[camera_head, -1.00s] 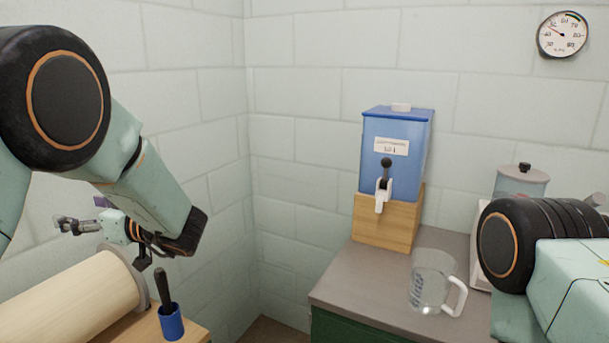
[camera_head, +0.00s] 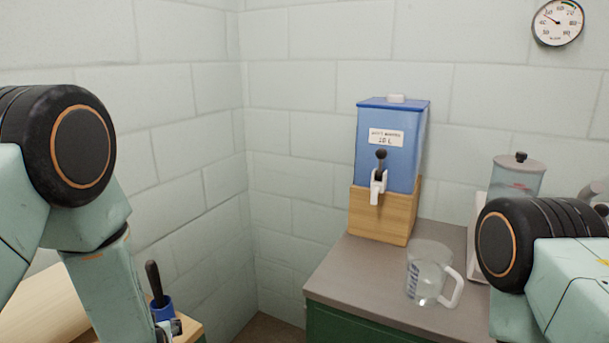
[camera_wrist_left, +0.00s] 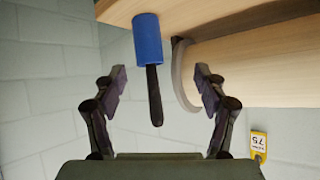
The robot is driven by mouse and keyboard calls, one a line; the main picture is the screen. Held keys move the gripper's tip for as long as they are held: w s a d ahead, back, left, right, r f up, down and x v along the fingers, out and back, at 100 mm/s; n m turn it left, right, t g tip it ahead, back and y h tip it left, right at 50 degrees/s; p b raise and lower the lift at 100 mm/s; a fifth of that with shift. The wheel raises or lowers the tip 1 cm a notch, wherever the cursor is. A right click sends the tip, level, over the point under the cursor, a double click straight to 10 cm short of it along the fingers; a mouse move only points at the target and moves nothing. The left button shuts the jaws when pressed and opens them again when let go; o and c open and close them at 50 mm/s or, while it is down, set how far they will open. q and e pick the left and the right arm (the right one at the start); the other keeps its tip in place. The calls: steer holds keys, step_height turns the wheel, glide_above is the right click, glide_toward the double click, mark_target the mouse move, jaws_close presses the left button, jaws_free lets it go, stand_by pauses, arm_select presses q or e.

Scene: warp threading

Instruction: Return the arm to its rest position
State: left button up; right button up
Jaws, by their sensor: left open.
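My left arm comes in from the left in the head view, its lower link pointing down near the wooden roll. A small part of my left gripper (camera_head: 172,327) shows low in the head view, by the blue cup. In the left wrist view my left gripper (camera_wrist_left: 160,82) is open, its two dark fingers apart. The black handle (camera_wrist_left: 154,95) standing in the blue cup (camera_wrist_left: 148,40) appears between the fingers, and I cannot tell how far off it is. My right arm shows at the right edge of the head view; its gripper is out of view.
A pale wooden roll (camera_head: 35,308) lies beside the cup. At the right, a grey counter (camera_head: 345,285) bears a blue dispenser (camera_head: 390,150) on a wooden block (camera_head: 380,215), a clear jug (camera_head: 428,275) and a lidded jar (camera_head: 517,175). A yellow tag (camera_wrist_left: 258,146) shows in the left wrist view.

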arm_select(q)
steer(key=s+d+f+m+g+h+b, duration=0.1)
steer(key=s+d+f+g, duration=0.1)
steer(key=s+f, duration=0.5)
steer(key=s+d+f+m+g+h+b, duration=0.1)
steer(key=s+f, duration=0.6)
steer(key=s, duration=1)
steer(key=s+d+f+m+g+h+b, duration=0.2)
steer(key=s+f+g, duration=0.4)
steer(key=s, duration=0.5)
steer(key=d+h+b, duration=0.1)
steer(key=d, duration=0.1)
steer(key=shift+s+d+f+g, duration=0.35)
steer(key=shift+s+f+g, duration=0.05)
